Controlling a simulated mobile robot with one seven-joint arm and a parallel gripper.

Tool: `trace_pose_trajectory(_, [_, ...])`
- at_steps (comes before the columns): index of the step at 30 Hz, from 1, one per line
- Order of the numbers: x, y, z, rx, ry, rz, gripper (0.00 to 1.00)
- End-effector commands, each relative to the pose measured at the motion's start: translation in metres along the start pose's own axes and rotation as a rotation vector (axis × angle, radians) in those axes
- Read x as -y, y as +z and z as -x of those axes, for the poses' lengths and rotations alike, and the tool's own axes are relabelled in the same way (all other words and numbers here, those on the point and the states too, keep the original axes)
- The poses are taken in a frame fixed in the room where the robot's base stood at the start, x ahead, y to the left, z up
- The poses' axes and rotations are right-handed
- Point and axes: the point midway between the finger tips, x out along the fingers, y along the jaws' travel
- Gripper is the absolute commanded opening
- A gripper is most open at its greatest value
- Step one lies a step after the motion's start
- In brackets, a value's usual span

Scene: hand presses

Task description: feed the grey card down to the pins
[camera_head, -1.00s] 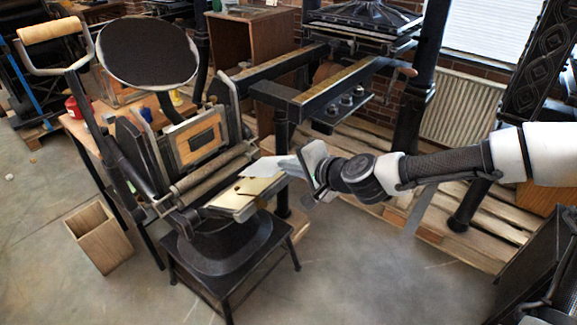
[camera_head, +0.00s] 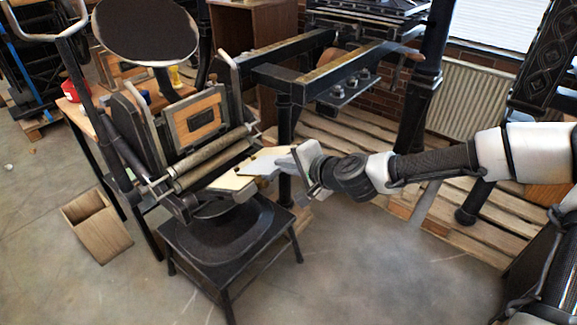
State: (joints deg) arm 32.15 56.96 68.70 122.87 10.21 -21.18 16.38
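A light grey card (camera_head: 262,164) lies at or just over the right part of the press's pale feed board (camera_head: 232,182). My gripper (camera_head: 292,160) is at the card's right edge, its fingers seeming to close on it; the grip itself is small in the picture. Small dark marks, perhaps the pins, show on the board near the card's lower edge, too small to tell apart. The hand press (camera_head: 195,125) stands behind the board with its rollers (camera_head: 205,160) left of the card. Whether the card touches the board or pins cannot be told.
A wooden bin (camera_head: 97,228) is on the floor at left. A larger press with a dark frame (camera_head: 330,75) stands behind on wooden pallets.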

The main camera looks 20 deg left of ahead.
Motion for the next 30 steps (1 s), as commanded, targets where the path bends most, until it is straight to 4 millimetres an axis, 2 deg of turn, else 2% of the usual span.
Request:
trace_pose_trajectory(11, [0.0004, 0.0011, -0.0054, -0.001, 0.0, 0.0, 0.0])
trace_pose_trajectory(15, [0.0003, 0.0011, -0.0054, 0.0, 0.0, 0.0, 0.21])
trace_pose_trajectory(16, [0.0003, 0.0011, -0.0054, 0.0, 0.0, 0.0, 0.23])
trace_pose_trajectory(30, [0.0002, 0.0012, -0.0054, 0.0, 0.0, 0.0, 0.23])
